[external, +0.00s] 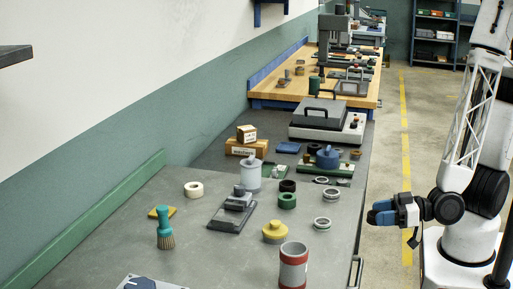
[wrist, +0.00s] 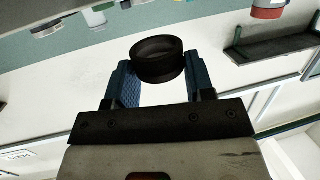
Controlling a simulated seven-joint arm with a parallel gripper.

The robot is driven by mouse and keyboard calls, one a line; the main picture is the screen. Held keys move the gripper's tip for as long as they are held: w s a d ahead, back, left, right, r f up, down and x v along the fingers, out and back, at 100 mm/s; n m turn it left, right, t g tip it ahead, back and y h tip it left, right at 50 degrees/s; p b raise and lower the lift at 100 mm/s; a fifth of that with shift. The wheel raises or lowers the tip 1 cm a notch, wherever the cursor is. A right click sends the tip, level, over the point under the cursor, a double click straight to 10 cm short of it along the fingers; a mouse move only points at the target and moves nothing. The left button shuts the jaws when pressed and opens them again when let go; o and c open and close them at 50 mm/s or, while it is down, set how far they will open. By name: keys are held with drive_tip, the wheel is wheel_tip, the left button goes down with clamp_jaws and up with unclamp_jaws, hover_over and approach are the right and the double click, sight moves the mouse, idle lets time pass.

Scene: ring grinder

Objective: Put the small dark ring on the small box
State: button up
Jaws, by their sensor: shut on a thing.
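My gripper (external: 381,213) is off the right edge of the bench, in front of my arm. In the wrist view its two blue fingers (wrist: 158,72) are closed on the sides of a small dark ring (wrist: 157,61), which sticks out past the fingertips. In the external view I cannot make out the held ring. The small box (external: 246,133), light cardboard, sits on a wider orange-brown box (external: 246,147) at the back left of the grey bench, well away from my gripper.
A grey machine with a handle (external: 328,120) stands behind.

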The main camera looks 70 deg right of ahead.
wheel_tip(320, 180, up, 10)
drive_tip(key=w+d+r+m+h, duration=0.1)
drive_tip(key=w+d+m+h, duration=0.15)
drive_tip(key=w, duration=0.65)
drive_tip(key=w+d+r+m+h, duration=0.15)
drive_tip(key=w+d, duration=0.25)
drive_tip(key=w, duration=0.6)
drive_tip(key=w+d+m+h, duration=0.2)
drive_tip(key=w+d+h, duration=0.2)
drive_tip(key=w+d, duration=0.85)
drive_tip(key=w+d+f+m+g+h, duration=0.1)
drive_tip(key=w+d+h, duration=0.15)
drive_tip(key=d, duration=0.95)
drive_tip(key=w+d+f+m+g+h, duration=0.1)
drive_tip(key=w+d, duration=0.2)
drive_tip(key=d, duration=0.8)
drive_tip(key=w+d+f+m+g+h, duration=0.1)
drive_tip(key=w+d, duration=0.2)
drive_tip(key=d, duration=0.9)
drive_tip(key=shift+f, duration=2.3)
drive_tip(key=shift+w, duration=0.1)
hover_over(249, 128)
drive_tip(key=shift+a+f, duration=0.3)
drive_tip(key=shift+f, duration=0.45)
